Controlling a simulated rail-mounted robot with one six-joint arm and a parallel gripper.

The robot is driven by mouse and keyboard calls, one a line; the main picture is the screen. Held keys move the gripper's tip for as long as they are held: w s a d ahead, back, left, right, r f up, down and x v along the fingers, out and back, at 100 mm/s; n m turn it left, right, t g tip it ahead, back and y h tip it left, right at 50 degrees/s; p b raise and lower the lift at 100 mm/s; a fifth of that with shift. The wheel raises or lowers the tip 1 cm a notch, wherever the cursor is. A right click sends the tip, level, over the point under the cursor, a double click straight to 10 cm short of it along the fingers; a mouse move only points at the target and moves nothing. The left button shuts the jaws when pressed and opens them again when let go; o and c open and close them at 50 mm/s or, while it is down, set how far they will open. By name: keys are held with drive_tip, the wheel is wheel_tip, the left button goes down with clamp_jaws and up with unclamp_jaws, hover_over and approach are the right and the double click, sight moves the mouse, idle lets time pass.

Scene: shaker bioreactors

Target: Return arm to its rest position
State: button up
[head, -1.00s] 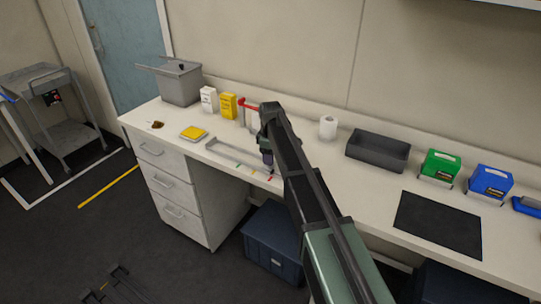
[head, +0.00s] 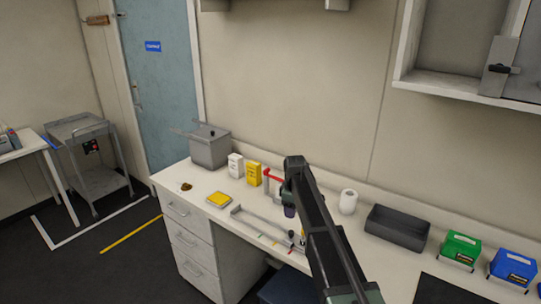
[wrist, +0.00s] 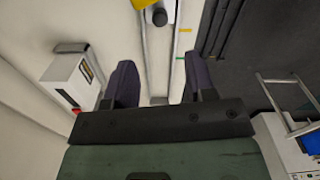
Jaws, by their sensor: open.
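My gripper (head: 289,208) hangs above the back of the white bench (head: 215,182), at the end of my dark arm. In the wrist view its two dark fingers (wrist: 161,70) are spread apart. Nothing is held between them. A pale rail-like fixture (head: 262,232) lies on the bench below and passes behind the gap between the fingers in the wrist view. A small upright thing with yellow and black parts (head: 303,236) stands at its right end, partly hidden by my arm.
A grey lidded bin (head: 210,149), a white box (head: 235,165) and a yellow box (head: 254,173) stand left of my gripper. A white roll (head: 348,201) and dark tray (head: 397,228) stand right. A wall cabinet (head: 440,88) hangs upper right.

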drive_tip(key=s+d+f+m+b, duration=0.1)
drive_tip(key=s+m, duration=0.5)
drive_tip(key=s, duration=1)
drive_tip(key=s+d+m, duration=0.2)
drive_tip(key=s+m, duration=0.4)
drive_tip(key=s, duration=1)
drive_tip(key=shift+f+b, duration=0.4)
